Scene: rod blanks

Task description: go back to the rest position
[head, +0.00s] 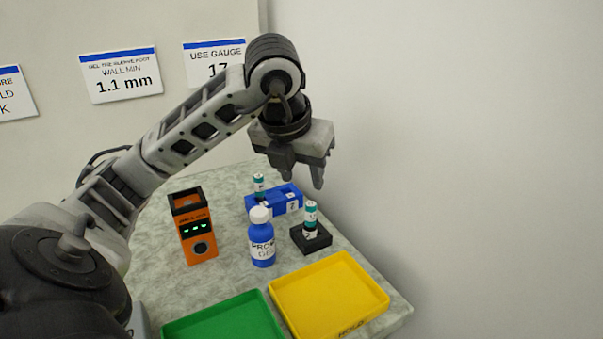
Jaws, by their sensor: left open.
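My left gripper (304,172) hangs above the far side of the table, fingers pointing down. It is open, with nothing between its fingers, and sits higher than the blue block (291,204). A small teal-and-white vial (259,184) stands at the blue block's left end. Another teal-and-white vial (310,215) stands upright on a black square base (312,240). My left arm reaches in from the left across the picture. My right gripper is out of view.
An orange device (194,228) with green lights and a blue bottle (261,240) with a white cap stand mid-table. A green tray (222,318) and a yellow tray (330,297) lie at the front. Walls close in behind and on the right. Signs hang behind the arm.

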